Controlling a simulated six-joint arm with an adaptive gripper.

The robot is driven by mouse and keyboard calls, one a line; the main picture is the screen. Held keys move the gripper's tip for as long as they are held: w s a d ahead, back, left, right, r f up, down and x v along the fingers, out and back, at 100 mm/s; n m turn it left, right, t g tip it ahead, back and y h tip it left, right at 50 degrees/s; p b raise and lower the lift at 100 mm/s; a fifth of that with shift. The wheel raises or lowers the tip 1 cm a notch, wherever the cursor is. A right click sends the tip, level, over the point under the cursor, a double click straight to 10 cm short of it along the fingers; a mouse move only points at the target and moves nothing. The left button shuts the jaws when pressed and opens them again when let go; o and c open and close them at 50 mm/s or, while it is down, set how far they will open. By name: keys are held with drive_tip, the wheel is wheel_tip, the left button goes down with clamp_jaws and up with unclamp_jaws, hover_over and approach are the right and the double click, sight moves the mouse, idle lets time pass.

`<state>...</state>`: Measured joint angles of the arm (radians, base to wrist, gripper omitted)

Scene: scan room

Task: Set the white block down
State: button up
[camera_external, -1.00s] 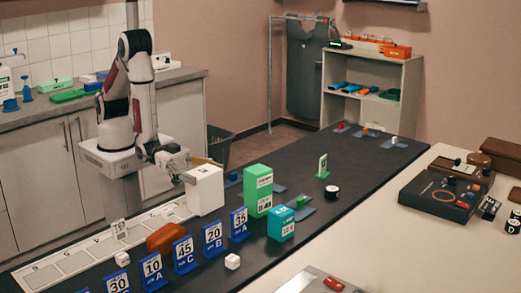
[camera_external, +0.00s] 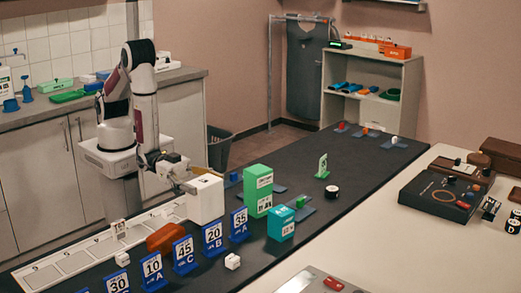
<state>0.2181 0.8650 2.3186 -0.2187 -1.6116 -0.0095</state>
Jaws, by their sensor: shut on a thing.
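The white block (camera_external: 206,200) is a tall upright box at the left edge of the dark table (camera_external: 290,233), behind the numbered signs. My gripper (camera_external: 190,183) is at the block's upper left side and shut on it. The fingertips are small and partly hidden by the block. I cannot tell whether the block's underside touches the table.
Blue number signs (camera_external: 213,238) and an orange-brown block (camera_external: 165,238) stand in front of the white block. A tall green box (camera_external: 258,190) and a teal box (camera_external: 281,223) stand to its right. A strip of white marked panels (camera_external: 75,262) runs along the left edge.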

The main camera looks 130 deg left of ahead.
sight(213, 196)
drive_tip(key=shift+f, duration=1.3)
drive_tip(key=shift+f, duration=0.15)
drive_tip(key=o, duration=2.1)
drive_tip(key=shift+f, duration=0.1)
drive_tip(key=shift+s, duration=0.1)
drive_tip(key=shift+s, duration=3.65)
drive_tip(key=shift+r, duration=0.2)
